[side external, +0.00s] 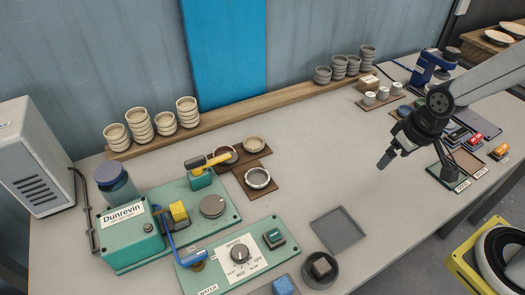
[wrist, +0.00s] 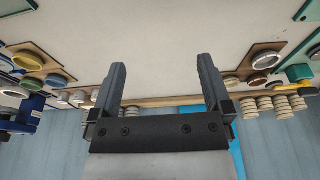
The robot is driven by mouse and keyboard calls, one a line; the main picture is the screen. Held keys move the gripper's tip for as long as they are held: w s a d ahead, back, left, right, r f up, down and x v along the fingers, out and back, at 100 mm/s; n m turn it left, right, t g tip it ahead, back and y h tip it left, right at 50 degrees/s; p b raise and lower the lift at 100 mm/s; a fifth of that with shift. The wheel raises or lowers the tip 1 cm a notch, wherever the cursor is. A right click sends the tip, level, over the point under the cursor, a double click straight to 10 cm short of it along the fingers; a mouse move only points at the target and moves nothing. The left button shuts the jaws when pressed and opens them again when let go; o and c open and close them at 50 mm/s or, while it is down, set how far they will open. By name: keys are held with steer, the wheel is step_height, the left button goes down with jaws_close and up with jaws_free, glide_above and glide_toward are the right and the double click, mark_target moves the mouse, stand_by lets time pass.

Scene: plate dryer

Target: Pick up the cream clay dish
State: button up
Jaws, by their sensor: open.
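A small cream dish (side external: 254,144) sits on a brown board behind the teal machines in the side external view. It appears to be the small pale dish (wrist: 231,80) at the right in the wrist view. A darker dish (side external: 226,154) stands beside it on the same board. A pale-rimmed round dish (side external: 259,178) sits on a nearer brown board. My gripper (side external: 386,161) hangs above the bare table to the right of these dishes, well apart from them. In the wrist view its two fingers (wrist: 160,80) are spread with nothing between them.
Stacked cream bowls (side external: 138,124) and grey cups (side external: 338,68) line a wooden shelf (side external: 235,106) along the wall. Teal machines (side external: 122,238) with a yellow-handled lever stand at the left. A grey tray (side external: 338,230) lies in front. The table's middle is clear.

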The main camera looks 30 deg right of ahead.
mark_target(254, 146)
steer(key=w+a+f+m+g+y, duration=0.1)
steer(key=w+a+m+y, duration=0.1)
steer(key=w+m, duration=0.2)
steer(key=w+a+f+m+y, duration=0.2)
steer(key=w+m, duration=0.1)
steer(key=w, duration=0.3)
steer(key=w+a+f+m+g+y, duration=0.1)
steer(key=w+a+f+m+y, duration=0.1)
steer(key=w+a+m, duration=0.1)
steer(key=shift+w+f+m+g, duration=0.15)
steer(key=shift+w+m+g, duration=0.15)
steer(key=shift+w+m, duration=0.55)
steer(key=w+a+f+m+y, duration=0.1)
steer(key=w+m+y, duration=0.1)
steer(key=w, duration=0.2)
steer(key=w+a+f+m+t+y, duration=0.1)
steer(key=w+a+f+m+y, duration=0.1)
steer(key=w+m, duration=0.1)
steer(key=w+a+f+m+t+y, duration=0.1)
steer(key=w+m+y, duration=0.1)
steer(key=w, duration=0.3)
steer(key=shift+w+a+f+m+y, duration=0.1)
steer(key=shift+a+f+m+y, duration=0.05)
steer(key=shift+a+m+y, duration=0.25)
steer(key=shift+w+f+m+t, duration=0.1)
steer(key=shift+w+m+t, duration=0.4)
steer(key=shift+w+m, duration=0.1)
steer(key=shift+a+y, duration=0.15)
steer(key=shift+y, duration=0.15)
steer(key=shift+x, duration=1.25)
